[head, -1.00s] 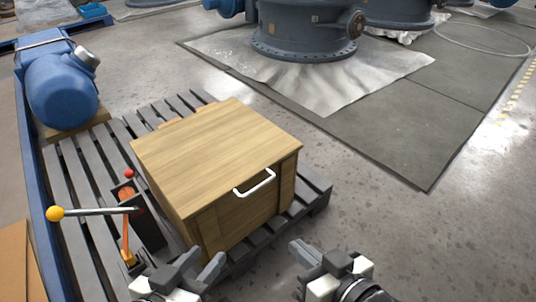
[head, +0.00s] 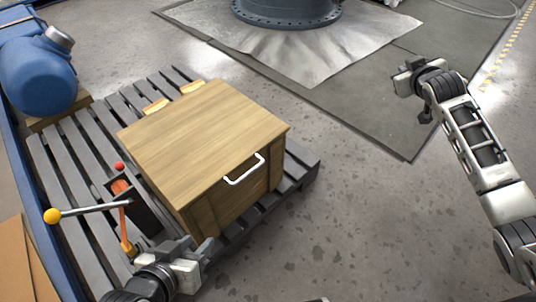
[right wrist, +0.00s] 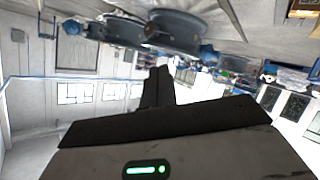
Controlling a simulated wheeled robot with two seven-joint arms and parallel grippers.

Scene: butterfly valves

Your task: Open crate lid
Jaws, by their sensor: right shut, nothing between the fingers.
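A wooden crate (head: 232,200) stands on a dark slatted pallet (head: 85,150). Its flat lid (head: 200,130) is down on the box. A white handle (head: 246,171) is on the front, near the lid's edge. My left gripper (head: 192,247) is low in the head view, in front of the crate's near left corner. Its fingers look apart with nothing between them, and it is clear of the handle. My right gripper (head: 405,76) is raised, well to the right of the crate. Its fingers (right wrist: 158,88) are shut and empty in the right wrist view.
A lever with a yellow knob (head: 52,216) and a red-knobbed orange stand (head: 122,190) are close left of the crate. A blue motor (head: 38,75) is at the left. A grey valve base (head: 285,12) is behind. The floor right of the pallet is clear.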

